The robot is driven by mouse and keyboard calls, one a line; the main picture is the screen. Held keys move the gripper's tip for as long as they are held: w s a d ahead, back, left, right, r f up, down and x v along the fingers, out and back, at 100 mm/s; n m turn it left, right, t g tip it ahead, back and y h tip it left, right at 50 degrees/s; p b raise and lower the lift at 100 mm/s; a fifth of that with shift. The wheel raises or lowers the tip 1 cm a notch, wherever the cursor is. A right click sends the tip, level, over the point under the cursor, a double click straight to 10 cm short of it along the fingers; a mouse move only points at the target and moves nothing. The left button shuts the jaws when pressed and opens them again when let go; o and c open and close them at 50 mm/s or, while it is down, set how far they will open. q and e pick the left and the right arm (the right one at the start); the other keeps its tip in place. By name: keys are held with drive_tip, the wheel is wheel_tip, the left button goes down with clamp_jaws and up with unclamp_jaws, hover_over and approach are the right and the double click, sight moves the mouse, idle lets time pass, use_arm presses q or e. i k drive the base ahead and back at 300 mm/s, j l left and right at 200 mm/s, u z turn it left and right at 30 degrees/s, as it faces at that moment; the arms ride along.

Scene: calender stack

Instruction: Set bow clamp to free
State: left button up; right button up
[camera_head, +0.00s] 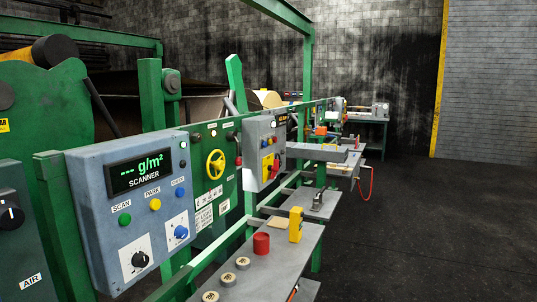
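No label reading "bow clamp" or "free" is legible in this view, so I cannot tell which control it is. A yellow handwheel (216,164) is mounted on a green panel. Small white labels (202,199) below it are too small to read. Beyond it, a grey box (264,150) carries a red and yellow switch (268,167). Neither of my grippers is in view.
A grey scanner box (100,205) with a green-lit display, buttons and knobs is at the near left. A dark box marked AIR (30,283) is beside it. A grey shelf (262,272) holds a red cup (261,243) and a yellow block (296,224). Open floor (420,230) lies right.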

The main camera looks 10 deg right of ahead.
sight(237, 162)
drive_tip(key=i+l, duration=0.25)
drive_tip(key=l, duration=0.25)
drive_tip(key=i+l+z, duration=0.1)
drive_tip(key=i+l, duration=0.15)
drive_tip(key=l, duration=0.2)
drive_tip(key=i+l, duration=0.25)
drive_tip(key=l, duration=0.25)
drive_tip(key=i+l+z, duration=0.1)
drive_tip(key=i+l, duration=0.15)
drive_tip(key=l, duration=0.2)
drive_tip(key=i+l, duration=0.25)
drive_tip(key=l, duration=0.2)
drive_tip(key=z, duration=0.05)
